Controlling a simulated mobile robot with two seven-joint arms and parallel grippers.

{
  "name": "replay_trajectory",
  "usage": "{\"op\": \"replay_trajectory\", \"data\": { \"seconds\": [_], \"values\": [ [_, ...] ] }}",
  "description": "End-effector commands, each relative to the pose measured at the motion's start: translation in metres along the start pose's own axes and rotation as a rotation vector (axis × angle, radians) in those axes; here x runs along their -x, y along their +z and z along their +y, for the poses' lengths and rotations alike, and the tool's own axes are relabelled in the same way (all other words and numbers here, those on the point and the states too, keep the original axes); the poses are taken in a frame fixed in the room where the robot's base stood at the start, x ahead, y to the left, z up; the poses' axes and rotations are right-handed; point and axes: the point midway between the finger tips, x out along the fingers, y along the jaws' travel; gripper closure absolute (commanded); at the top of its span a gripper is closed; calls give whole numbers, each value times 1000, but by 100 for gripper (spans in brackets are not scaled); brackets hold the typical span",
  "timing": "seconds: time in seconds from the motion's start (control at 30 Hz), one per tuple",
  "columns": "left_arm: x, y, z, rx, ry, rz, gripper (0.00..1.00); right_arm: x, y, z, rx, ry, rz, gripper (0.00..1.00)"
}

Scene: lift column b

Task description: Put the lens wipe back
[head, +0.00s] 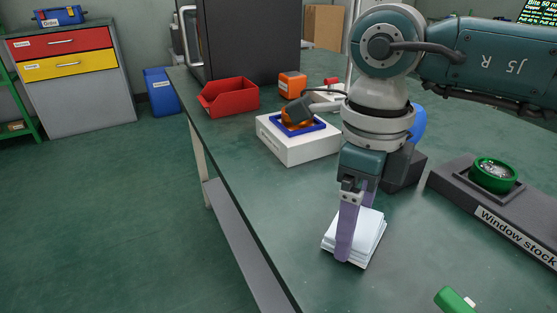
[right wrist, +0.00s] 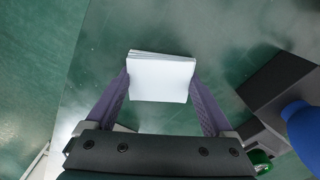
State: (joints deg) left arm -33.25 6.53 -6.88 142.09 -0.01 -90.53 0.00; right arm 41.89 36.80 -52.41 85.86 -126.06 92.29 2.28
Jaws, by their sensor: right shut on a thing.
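The lens wipe looks like a small white stack of thin folded sheets (head: 370,232), low over the green bench top; I cannot tell whether it touches the bench. My right gripper (head: 355,232) points down, with its purple fingers on two opposite sides of the stack, shut on it. In the right wrist view the stack (right wrist: 161,80) sits between the two fingertips, its sheets slightly fanned at the top edge. The near finger hides part of it in the head view. My left gripper is not in view.
A white block with a blue frame and orange part (head: 290,145) stands behind the gripper. A red bin (head: 229,97) is further left. The grey "Window stock" holder (head: 500,215) with a green round part is at right. A green item (head: 455,300) lies in front. Bench is clear left of the stack.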

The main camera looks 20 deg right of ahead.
Motion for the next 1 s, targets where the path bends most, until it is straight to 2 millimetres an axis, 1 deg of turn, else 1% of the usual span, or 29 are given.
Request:
{"op": "replay_trajectory", "data": {
  "seconds": [1.0],
  "values": [
    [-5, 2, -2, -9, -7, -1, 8, -6, 0, 0, 0, 0, 0, 100]
  ]
}}
